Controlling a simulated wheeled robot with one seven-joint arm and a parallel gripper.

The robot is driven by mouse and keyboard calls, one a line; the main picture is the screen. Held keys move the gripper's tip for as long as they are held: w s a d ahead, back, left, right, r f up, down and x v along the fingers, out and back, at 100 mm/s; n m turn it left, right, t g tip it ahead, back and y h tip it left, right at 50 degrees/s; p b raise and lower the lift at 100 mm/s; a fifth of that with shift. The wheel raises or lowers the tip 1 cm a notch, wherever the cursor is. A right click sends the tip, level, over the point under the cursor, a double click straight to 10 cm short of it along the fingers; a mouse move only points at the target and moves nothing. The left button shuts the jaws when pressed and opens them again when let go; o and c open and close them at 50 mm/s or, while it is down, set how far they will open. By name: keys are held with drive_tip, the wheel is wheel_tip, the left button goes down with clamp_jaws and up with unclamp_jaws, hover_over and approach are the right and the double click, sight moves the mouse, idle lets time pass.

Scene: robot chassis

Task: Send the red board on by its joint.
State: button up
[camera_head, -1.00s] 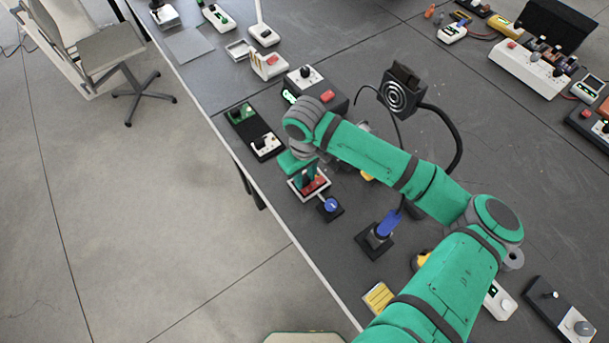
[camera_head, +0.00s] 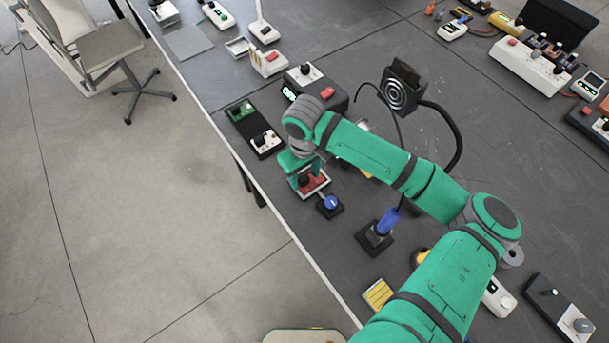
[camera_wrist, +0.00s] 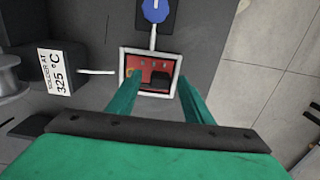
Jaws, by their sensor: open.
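The red board (camera_wrist: 148,66) lies in a white square frame (camera_wrist: 150,50) in the wrist view. A black part sits on the board's right side, and a small orange part at its left. The board also shows in the head view (camera_head: 318,185). My gripper (camera_wrist: 156,88) is open, its green fingers spread over the near side of the frame. Nothing is clamped between them. In the head view my gripper (camera_head: 305,172) is directly above the frame. Whether a fingertip touches the frame, I cannot tell. The board's near edge is partly hidden.
A blue knob (camera_wrist: 154,10) on a black base joins the frame by a white rod. A dark box with a label (camera_wrist: 53,70) reading "SOLDER AT 325 °C" stands left of it, beside a grey spool. The table edge is close on the right in the wrist view.

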sight(305, 179)
wheel_tip(305, 179, up, 10)
drive_tip(key=shift+r, duration=0.15)
idle(0.3)
idle(0.4)
